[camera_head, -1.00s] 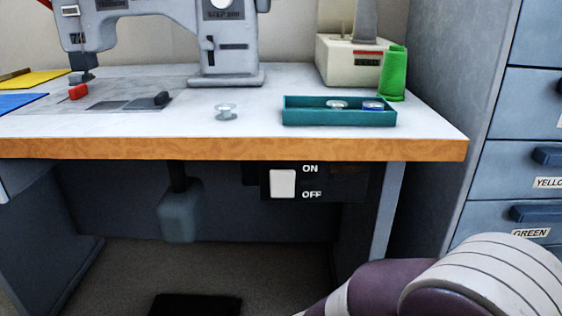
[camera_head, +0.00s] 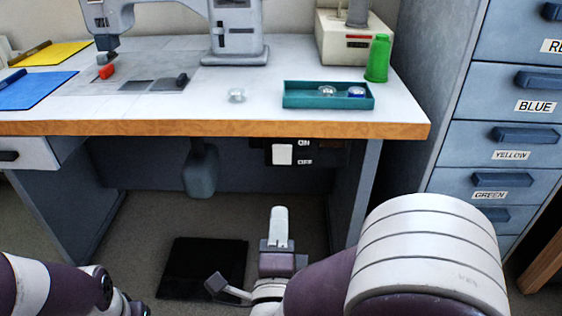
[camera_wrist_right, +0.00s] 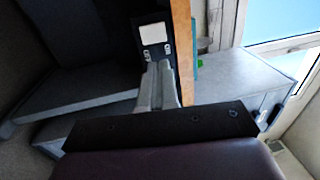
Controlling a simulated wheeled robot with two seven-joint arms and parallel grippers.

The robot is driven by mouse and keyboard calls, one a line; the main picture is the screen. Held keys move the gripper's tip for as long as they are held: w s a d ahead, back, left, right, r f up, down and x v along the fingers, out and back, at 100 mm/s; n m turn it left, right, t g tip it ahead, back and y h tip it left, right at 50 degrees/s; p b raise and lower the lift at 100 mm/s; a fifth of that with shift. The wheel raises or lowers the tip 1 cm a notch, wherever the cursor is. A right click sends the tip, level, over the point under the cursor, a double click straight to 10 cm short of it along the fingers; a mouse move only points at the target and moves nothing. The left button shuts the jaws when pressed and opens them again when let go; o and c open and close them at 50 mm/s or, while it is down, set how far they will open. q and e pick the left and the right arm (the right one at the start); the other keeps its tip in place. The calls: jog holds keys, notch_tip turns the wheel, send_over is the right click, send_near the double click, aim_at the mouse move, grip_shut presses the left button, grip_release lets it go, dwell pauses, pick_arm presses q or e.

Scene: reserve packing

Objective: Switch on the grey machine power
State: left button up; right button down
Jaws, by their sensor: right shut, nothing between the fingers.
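The grey sewing machine (camera_head: 236,35) stands on the white table. Its power switch is a white rocker (camera_head: 282,154) on a dark panel under the table's front edge, marked ON above and OFF below. In the right wrist view the switch (camera_wrist_right: 154,33) lies just beyond the fingertips. My right gripper (camera_head: 279,212) is shut and empty, below and in front of the switch, apart from it in the head view. Its closed fingers also show in the right wrist view (camera_wrist_right: 157,66). My left arm shows at the lower left, its fingers not visible.
The table's wooden front edge (camera_head: 205,128) overhangs the switch. A teal tray (camera_head: 300,101) with bobbins, a green spool (camera_head: 378,58) and a clear bobbin (camera_head: 236,95) are on top. A grey knee lever (camera_head: 199,170) hangs left of the switch. A black pedal (camera_head: 203,268) lies below. Blue drawers (camera_head: 500,142) stand right.

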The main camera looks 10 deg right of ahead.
aim_at(282, 151)
jog(key=b+x, duration=0.3)
jog(key=x, duration=1)
jog(key=shift+w, duration=0.25)
jog(key=shift+w+d, duration=0.1)
jog(key=shift+w, duration=0.15)
jog(key=shift+r, duration=0.1)
